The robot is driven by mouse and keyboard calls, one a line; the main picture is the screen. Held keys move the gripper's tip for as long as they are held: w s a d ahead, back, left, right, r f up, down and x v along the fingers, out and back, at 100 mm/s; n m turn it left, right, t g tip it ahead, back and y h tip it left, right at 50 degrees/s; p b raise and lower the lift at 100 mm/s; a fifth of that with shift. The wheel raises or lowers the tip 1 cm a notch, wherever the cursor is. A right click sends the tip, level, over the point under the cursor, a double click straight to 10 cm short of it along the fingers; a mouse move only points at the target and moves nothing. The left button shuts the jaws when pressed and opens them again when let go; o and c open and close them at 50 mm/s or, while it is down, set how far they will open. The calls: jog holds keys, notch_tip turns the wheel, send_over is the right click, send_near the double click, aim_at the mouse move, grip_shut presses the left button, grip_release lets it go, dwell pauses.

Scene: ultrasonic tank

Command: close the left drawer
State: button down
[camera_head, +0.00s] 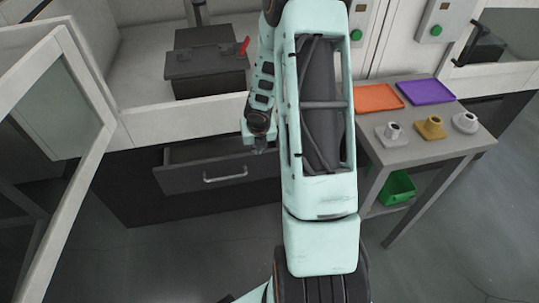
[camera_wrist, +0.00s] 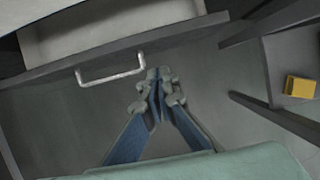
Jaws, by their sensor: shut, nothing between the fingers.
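The left drawer (camera_head: 178,182) is dark grey and stands pulled out below the white workbench, with its open top partly showing. Its pale bar handle (camera_head: 225,175) is on the front face. In the wrist view the drawer front (camera_wrist: 60,75) runs diagonally, its light interior shows behind it, and the handle (camera_wrist: 112,77) is left of my fingertips. My gripper (camera_wrist: 157,75) is shut and empty, its fingertips together close to the drawer front, right of the handle. I cannot tell if they touch it. In the head view my gripper (camera_head: 260,149) is by the drawer's right end, partly hidden.
A grey side table (camera_head: 400,150) stands right, with an orange tray (camera_head: 378,98), a purple tray (camera_head: 426,92) and small fixtures; a green bin (camera_head: 397,188) is below. A glass-panelled open door (camera_head: 85,90) stands left. A dark tank (camera_head: 205,65) sits above. Floor before the drawer is clear.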

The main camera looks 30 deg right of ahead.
aim_at(275, 152)
jog(key=s+d, duration=0.5)
jog(key=d, duration=0.1)
jog(key=shift+w+d+f+b, duration=0.4)
jog(key=shift+w+f+b, duration=0.15)
jog(key=shift+w+f, duration=0.85)
jog(key=shift+w+d+f+b, duration=0.5)
jog(key=shift+w+f, duration=0.5)
jog(key=shift+f, duration=0.7)
jog(key=shift+w+d+f+b, duration=0.3)
jog(key=shift+w+f+b, duration=0.35)
jog(key=shift+w+f, duration=0.75)
jog(key=shift+s+f, duration=0.2)
